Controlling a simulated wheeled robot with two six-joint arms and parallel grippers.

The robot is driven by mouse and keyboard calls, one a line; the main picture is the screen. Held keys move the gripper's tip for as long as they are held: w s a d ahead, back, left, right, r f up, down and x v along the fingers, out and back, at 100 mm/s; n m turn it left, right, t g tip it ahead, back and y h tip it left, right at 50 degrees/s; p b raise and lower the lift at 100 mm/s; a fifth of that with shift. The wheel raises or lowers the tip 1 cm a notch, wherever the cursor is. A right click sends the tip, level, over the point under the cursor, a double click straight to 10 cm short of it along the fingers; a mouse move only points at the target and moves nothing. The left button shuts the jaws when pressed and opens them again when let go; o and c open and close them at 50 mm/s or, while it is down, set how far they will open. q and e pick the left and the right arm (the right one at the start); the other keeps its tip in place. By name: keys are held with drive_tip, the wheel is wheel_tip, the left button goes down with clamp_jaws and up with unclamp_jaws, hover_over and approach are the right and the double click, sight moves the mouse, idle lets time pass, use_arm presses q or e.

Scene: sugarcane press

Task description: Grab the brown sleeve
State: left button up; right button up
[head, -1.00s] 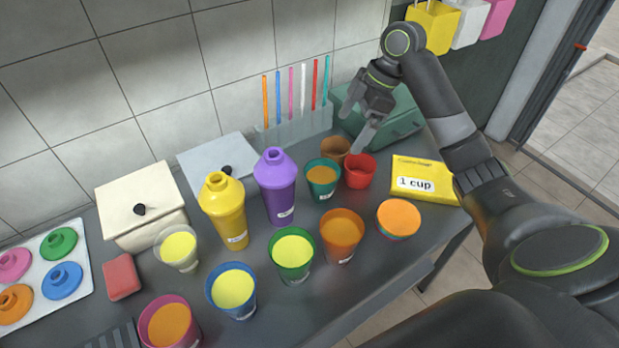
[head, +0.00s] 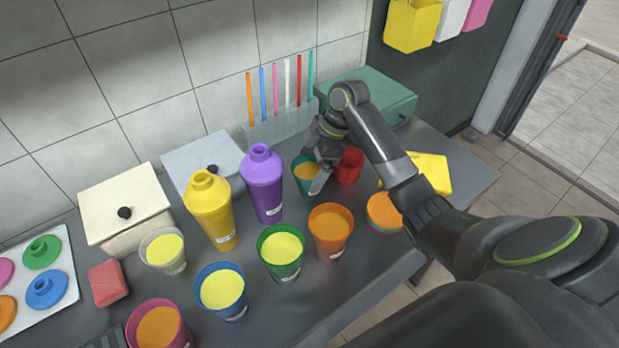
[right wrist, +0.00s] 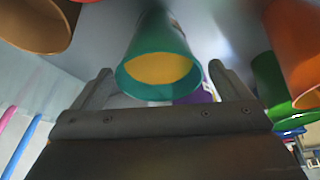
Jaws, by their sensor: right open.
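The brown sleeve (right wrist: 35,25) looks like a brown cup; only part of it shows, at the top left of the right wrist view. In the head view it is hidden behind my right gripper and arm. My right gripper (head: 317,168) is open, low over the table. In the right wrist view, a teal cup with orange content (right wrist: 158,68) is in front of the open jaws, roughly centred between the fingers. The brown sleeve is outside the jaws, off to one side. I cannot tell whether a finger touches the teal cup. My left gripper is not in view.
A red cup (head: 349,166) stands right of the gripper. A purple shaker (head: 263,185), an orange cup (head: 330,232) and a green cup (head: 281,252) stand nearby. A straw rack (head: 277,128) and a green box (head: 385,105) are behind. A yellow card (head: 430,172) lies right.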

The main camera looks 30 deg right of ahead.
sight(307, 173)
drive_tip(key=x, duration=0.3)
drive_tip(key=shift+w+a, duration=0.1)
drive_tip(key=shift+a, duration=0.05)
drive_tip(key=shift+c, duration=0.4)
drive_tip(key=c, duration=1.2)
